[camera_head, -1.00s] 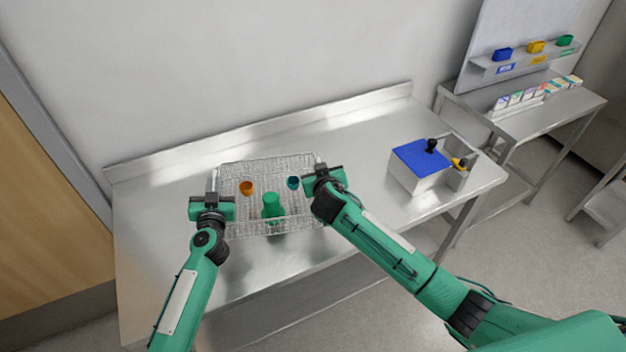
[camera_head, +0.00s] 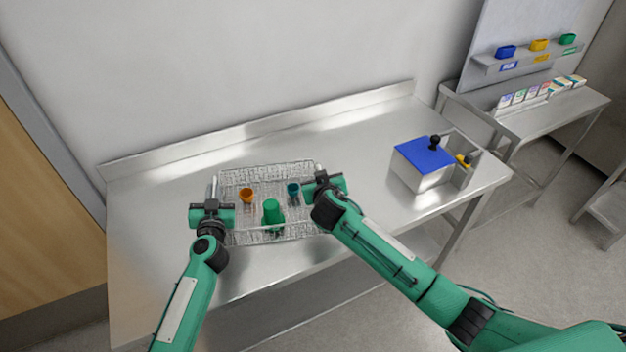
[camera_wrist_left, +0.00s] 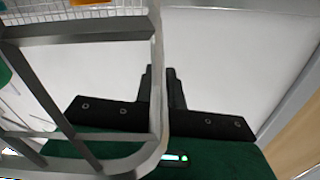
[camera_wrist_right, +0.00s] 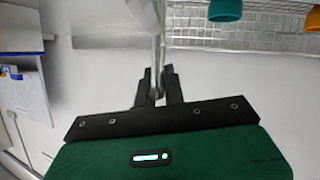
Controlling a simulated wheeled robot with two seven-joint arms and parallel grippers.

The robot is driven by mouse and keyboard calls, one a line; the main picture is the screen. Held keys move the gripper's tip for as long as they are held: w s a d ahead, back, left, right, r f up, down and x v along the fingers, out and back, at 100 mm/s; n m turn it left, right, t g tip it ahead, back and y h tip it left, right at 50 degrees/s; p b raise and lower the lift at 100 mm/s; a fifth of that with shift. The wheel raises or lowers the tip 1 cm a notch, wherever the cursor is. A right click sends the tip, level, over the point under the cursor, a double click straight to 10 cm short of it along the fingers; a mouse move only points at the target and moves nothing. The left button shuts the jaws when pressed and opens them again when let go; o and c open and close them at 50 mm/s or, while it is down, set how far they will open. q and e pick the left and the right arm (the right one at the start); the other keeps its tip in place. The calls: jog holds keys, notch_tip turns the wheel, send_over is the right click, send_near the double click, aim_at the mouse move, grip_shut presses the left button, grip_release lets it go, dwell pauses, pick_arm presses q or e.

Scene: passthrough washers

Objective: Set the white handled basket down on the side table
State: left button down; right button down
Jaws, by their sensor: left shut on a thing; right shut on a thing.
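The wire basket (camera_head: 298,231) hangs between my two grippers over the large steel table (camera_head: 165,262). It looks about level. I cannot tell whether its bottom touches the tabletop. It holds an orange cup (camera_head: 247,195), a teal cup (camera_head: 293,189) and a larger green cup (camera_head: 272,213). My left gripper (camera_head: 213,190) is shut on the basket's left end; the frame bars also show in the left wrist view (camera_wrist_left: 157,85). My right gripper (camera_head: 320,174) is shut on its right end, with a thin bar between the fingers in the right wrist view (camera_wrist_right: 157,85).
A steel box with a blue lid (camera_head: 425,153) stands at the table's right end. A raised steel lip (camera_head: 260,126) runs along the wall. A second steel table (camera_head: 545,117) at the right bears small cartons (camera_head: 530,93). The tabletop between basket and box is clear.

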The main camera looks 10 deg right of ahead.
pick_arm(q)
jog(key=c, duration=1.5)
grip_release()
pick_arm(e)
jog(key=c, duration=1.5)
grip_release()
pick_arm(q)
jog(key=shift+s, duration=0.1)
pick_arm(e)
jog(key=shift+s, duration=0.1)
pick_arm(q)
jog(key=s, duration=1.2)
jog(key=shift+a, duration=0.2)
pick_arm(e)
jog(key=v, duration=1.2)
jog(key=shift+r, duration=0.1)
